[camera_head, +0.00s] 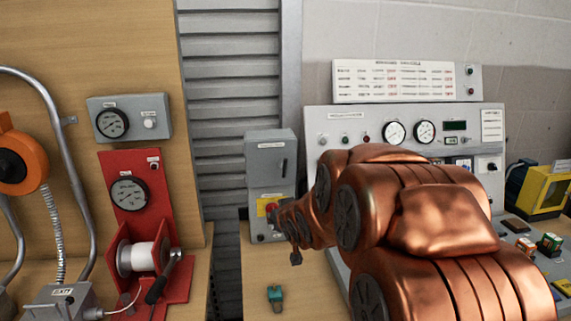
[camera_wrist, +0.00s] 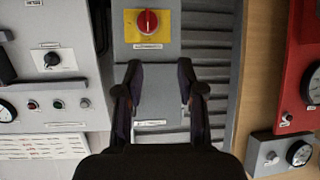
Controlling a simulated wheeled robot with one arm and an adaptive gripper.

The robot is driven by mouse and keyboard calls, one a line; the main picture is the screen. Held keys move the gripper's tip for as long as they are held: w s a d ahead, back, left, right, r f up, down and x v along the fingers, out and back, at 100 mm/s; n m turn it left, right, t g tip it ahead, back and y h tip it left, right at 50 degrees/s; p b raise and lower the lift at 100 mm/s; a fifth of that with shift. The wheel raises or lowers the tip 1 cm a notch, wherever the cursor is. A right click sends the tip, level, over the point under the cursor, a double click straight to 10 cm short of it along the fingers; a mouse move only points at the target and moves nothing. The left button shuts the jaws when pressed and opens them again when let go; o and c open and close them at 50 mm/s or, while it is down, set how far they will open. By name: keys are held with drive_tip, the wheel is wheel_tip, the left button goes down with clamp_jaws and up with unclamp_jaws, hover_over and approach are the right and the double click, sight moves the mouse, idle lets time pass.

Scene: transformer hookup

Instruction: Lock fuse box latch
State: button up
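The grey fuse box (camera_head: 270,160) stands upright against the wall at the back of the bench in the head view. A dark latch handle (camera_head: 284,168) shows on the right of its front, below a label. A red rotary knob on a yellow plate (camera_head: 267,207) is lower down, partly behind my arm. The wrist view is upside down and shows the red knob (camera_wrist: 148,22) near the top. My gripper (camera_wrist: 158,68) is open in front of the box, its fingers apart and nothing between them. The latch cannot be made out there; a finger may hide it.
A control panel (camera_head: 334,122) with gauges stands right of the box. A red gauge stand with a spool (camera_head: 143,257) is to the left. A small green part (camera_head: 275,297) lies on the bench. My copper arm covers much of the bench.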

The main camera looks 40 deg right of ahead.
drive_tip(key=w+d+r+t, duration=0.2)
drive_tip(key=w+d+r, duration=0.1)
drive_tip(key=d, duration=0.1)
drive_tip(key=t, duration=0.4)
approach(286, 164)
drive_tip(key=a+x, duration=0.1)
drive_tip(key=x, duration=0.2)
drive_tip(key=shift+m+h, duration=0.3)
drive_tip(key=shift+h, duration=0.1)
drive_tip(key=shift+d+p+x, duration=0.15)
drive_tip(key=shift+p+x, duration=0.45)
drive_tip(key=shift+x, duration=1.4)
drive_tip(key=shift+d+p+x, duration=0.2)
drive_tip(key=shift+p+x, duration=0.35)
drive_tip(key=shift+x, duration=1.45)
drive_tip(key=shift+s, duration=0.1)
drive_tip(key=shift+c, duration=0.3)
clamp_jaws()
